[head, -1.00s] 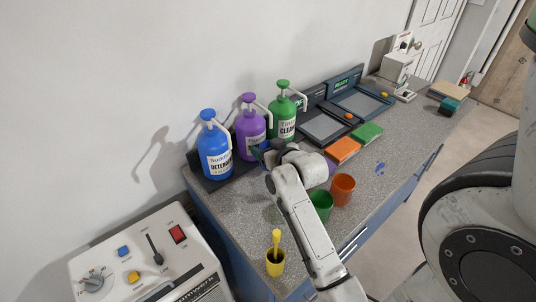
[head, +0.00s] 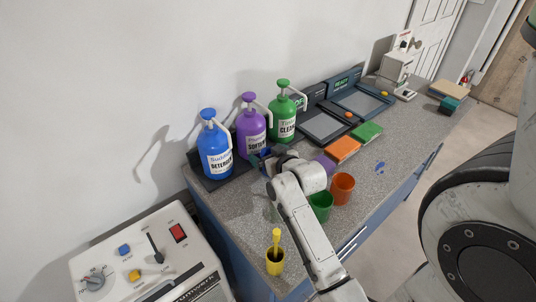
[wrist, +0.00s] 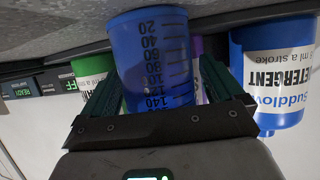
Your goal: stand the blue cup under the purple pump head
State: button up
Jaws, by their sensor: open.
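The purple bottle (head: 250,128) stands between the blue detergent bottle (head: 213,150) and the green one (head: 283,117). Its purple pump head (head: 249,97) has a pale spout pointing toward the front right. The blue cup (wrist: 150,50), with dark measuring marks, stands between the fingers of my gripper (wrist: 160,78) in the wrist view. The jaws are open around it; small gaps at its sides are hard to judge. In the head view my gripper (head: 262,161) is in front of the purple bottle and mostly hides the cup (head: 265,152). Exact alignment below the spout cannot be told.
A green cup (head: 320,206), an orange cup (head: 343,187) and a yellow cup (head: 275,262) stand on the grey counter (head: 235,215) near my arm. Orange (head: 342,149) and green (head: 367,132) blocks lie farther right. A control panel (head: 150,260) is at the lower left.

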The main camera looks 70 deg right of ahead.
jog(key=shift+r, duration=0.15)
jog(key=v, duration=0.7)
jog(key=shift+s+a+b, duration=0.15)
jog(key=shift+b, duration=0.2)
